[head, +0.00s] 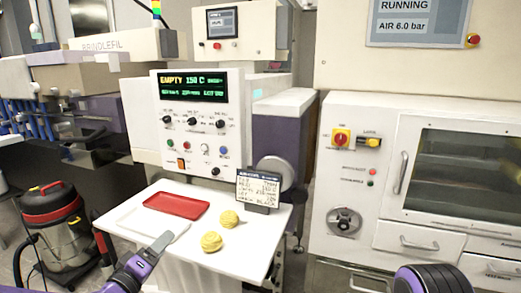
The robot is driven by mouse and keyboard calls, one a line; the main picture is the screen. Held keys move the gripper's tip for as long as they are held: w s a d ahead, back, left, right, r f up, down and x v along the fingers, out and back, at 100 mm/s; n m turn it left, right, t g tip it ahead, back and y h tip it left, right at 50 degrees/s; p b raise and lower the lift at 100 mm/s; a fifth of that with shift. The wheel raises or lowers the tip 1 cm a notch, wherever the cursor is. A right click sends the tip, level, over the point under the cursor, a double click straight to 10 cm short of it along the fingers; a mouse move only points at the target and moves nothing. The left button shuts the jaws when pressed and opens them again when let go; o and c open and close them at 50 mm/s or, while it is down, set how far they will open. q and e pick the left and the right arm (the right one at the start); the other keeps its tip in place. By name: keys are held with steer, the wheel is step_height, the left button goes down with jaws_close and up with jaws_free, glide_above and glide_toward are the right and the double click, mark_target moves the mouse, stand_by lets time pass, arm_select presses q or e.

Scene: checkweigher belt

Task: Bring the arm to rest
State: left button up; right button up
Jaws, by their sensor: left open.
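My left gripper (162,241) reaches in from the lower left on its purple arm. It is open, with nothing seen in it, at the front of the white table (225,262). In the picture it overlaps the edge of a white tray or board (140,222). I cannot tell whether it touches it. Two yellow, lumpy round pieces, one nearer (211,242) and one farther (229,219), lie to the right of the gripper, apart from it. A red tray (176,206) lies behind it and looks empty. My right gripper is not in view.
A control machine (188,125) with a green-lettered display reading "EMPTY" stands behind the table. A white cabinet (372,200) is at right, a red vacuum cleaner (57,225) on the floor at left.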

arm_select(q)
steer(key=s+a+f+g+y, duration=0.1)
steer(key=s+f+g+y, duration=0.2)
steer(key=f, duration=0.5)
steer(key=s+a+f+n+g+y, duration=0.1)
steer(key=s+f+g, duration=0.1)
steer(key=s+f, duration=0.5)
steer(key=s+a+f+g+y, duration=0.1)
steer(key=s+f+g+y, duration=0.15)
steer(key=f, duration=0.65)
steer(key=s+a+f+m+g, duration=0.1)
steer(key=s+f+g, duration=0.2)
steer(key=s+f, duration=0.3)
steer(key=s+a+f+m+g+y+b, duration=0.1)
steer(key=s+f+g, duration=0.2)
steer(key=s, duration=1.3)
step_height(320, 180, down, 3)
steer(key=shift+s+r, duration=0.1)
steer(key=shift+s, duration=0.2)
steer(key=shift+g+y, duration=0.25)
